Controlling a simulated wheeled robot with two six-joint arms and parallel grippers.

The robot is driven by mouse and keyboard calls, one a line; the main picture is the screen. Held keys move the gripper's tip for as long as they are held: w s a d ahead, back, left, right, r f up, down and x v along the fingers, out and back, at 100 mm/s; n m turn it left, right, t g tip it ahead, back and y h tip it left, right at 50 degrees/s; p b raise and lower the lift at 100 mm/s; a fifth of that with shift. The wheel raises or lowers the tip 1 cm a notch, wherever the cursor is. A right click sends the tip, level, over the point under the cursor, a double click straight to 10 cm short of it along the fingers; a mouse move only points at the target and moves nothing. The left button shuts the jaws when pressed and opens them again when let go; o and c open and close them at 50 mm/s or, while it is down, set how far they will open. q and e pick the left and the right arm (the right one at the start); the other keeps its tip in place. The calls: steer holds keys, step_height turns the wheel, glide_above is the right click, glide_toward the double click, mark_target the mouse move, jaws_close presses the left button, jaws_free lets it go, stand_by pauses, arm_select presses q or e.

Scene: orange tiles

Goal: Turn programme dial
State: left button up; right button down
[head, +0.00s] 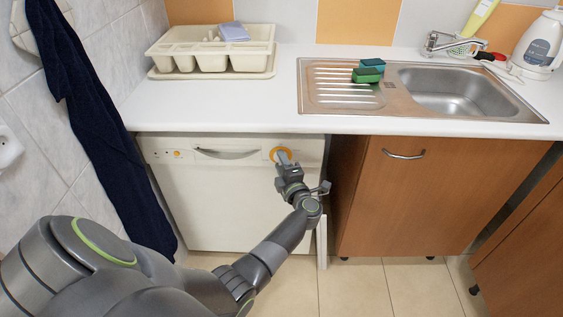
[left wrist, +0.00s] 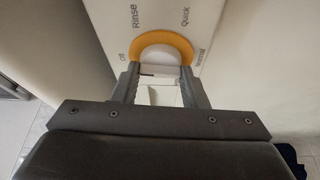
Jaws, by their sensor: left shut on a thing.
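The programme dial (head: 272,154) is on the white dishwasher's (head: 215,200) front panel, at the right end, with an orange ring around it. In the left wrist view the dial (left wrist: 160,40) shows its orange ring and a pale knob. The labels "Off", "Rinse", "Quick" and "Normal" stand around it. My left gripper (head: 285,160) reaches the dial from the front. In the left wrist view its two fingers (left wrist: 160,71) are on either side of the knob and shut on it. The fingers partly hide the knob. My right gripper is in neither view.
The dishwasher's handle (head: 226,154) is left of the dial. The white worktop (head: 225,110) overhangs above the panel. A wooden cabinet (head: 425,205) stands to the right, and a dark towel (head: 95,120) hangs at the left. The tiled floor (head: 355,285) in front is clear.

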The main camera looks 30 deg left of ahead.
arm_select(q)
steer(key=shift+n, duration=0.5)
steer(key=o, duration=1)
steer(key=shift+c, duration=0.2)
